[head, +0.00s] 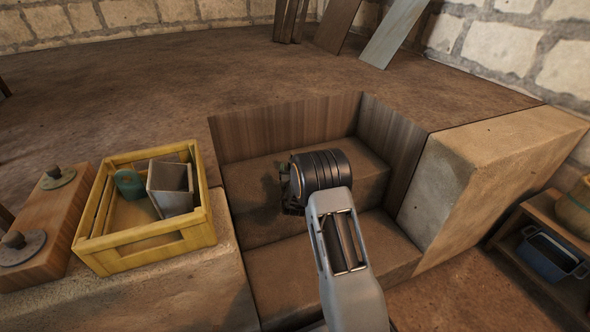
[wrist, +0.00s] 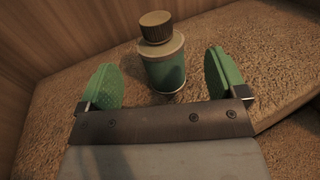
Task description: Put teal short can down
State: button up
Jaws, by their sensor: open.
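A short teal can (wrist: 165,74) with a brown ribbed cap and a pale rim stands upright on a rough brown step (wrist: 130,120) in the wrist view. My gripper (wrist: 161,66) is open, with one green pad on each side of the can. Gaps show between the can and both pads, so it looks unheld. In the head view my gripper (head: 284,180) is over the stepped recess, and my dark wrist hides most of it. I cannot make out the can there.
A yellow crate (head: 155,245) on the left ledge holds a teal vessel (head: 129,184) and a grey metal box (head: 171,188). Wooden walls (head: 285,130) bound the recess at the back and right. A stone block (head: 480,180) stands to the right. The lower step (head: 270,275) is bare.

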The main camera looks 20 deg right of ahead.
jog(key=shift+b+x, duration=1.3)
jog(key=shift+x, duration=2.05)
jog(key=shift+r, duration=0.15)
jog(key=c, duration=1.2)
jog(key=shift+o, duration=0.2)
